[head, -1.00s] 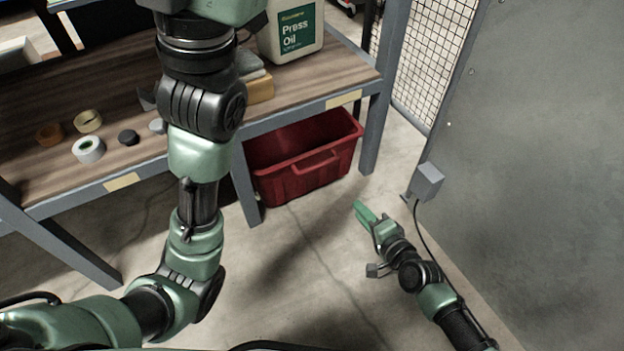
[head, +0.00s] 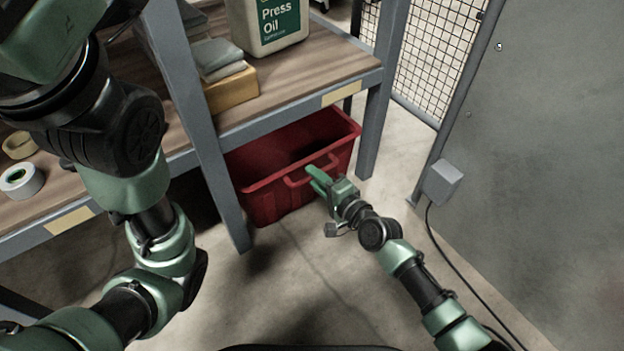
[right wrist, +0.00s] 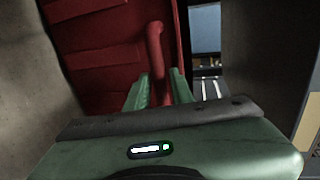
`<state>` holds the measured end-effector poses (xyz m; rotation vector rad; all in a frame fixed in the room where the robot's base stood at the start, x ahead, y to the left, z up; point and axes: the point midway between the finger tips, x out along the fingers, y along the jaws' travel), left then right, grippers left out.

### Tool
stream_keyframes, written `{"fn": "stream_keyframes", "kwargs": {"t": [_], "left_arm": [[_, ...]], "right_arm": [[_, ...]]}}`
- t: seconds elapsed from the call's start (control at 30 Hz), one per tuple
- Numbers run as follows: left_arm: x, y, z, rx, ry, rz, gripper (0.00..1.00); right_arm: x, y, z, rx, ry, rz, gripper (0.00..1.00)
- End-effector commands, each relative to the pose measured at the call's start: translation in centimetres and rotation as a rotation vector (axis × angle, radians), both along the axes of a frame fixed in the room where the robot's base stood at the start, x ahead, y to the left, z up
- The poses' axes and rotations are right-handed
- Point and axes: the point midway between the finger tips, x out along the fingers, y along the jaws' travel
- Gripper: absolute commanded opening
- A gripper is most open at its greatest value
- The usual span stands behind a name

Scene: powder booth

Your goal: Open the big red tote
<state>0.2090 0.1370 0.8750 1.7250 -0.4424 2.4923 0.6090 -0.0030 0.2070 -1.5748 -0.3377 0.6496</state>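The big red tote (head: 265,203) stands on the floor under the workbench, between the bench legs. Its top shows a dark hollow, and a loop handle (head: 297,182) sticks out at its front. My right gripper (head: 319,180) is at this handle. In the right wrist view its two green fingers (right wrist: 158,92) are apart, with the red handle (right wrist: 155,45) running between them. I see no clear grip on it. My left arm crosses the left side of the head view, and its fingers are not shown.
The workbench (head: 310,75) holds a Press Oil jug (head: 268,28), a yellow block (head: 232,91) with grey pads, and tape rolls (head: 21,180). A grey bench leg stands left of the tote. A grey panel (head: 545,170) with a small box and cable is at right.

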Motion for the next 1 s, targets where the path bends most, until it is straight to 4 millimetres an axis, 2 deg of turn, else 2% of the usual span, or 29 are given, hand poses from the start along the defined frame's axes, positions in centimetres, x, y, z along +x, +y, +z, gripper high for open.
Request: {"fn": "stream_keyframes", "kwargs": {"t": [0.13, 0.4, 0.5, 1.0], "left_arm": [[0.02, -0.01, -0.72, 0.0, 0.001, 0.0, 0.45], [0.01, -0.02, -0.66, 0.001, 0.0, 0.0, 0.45], [0.0, -0.02, -0.66, 0.001, 0.0, 0.0, 0.45], [0.02, -0.03, -0.66, 0.001, 0.0, 0.0, 0.45]], "right_arm": [[0.86, 0.68, -0.33, 0.001, 0.001, 0.001, 0.23], [0.97, 0.75, -0.27, -0.001, 0.002, 0.001, 0.23], [0.97, 0.75, -0.26, -0.001, 0.002, 0.001, 0.0], [0.94, 0.74, -0.31, -0.001, 0.002, 0.001, 0.0]]}}
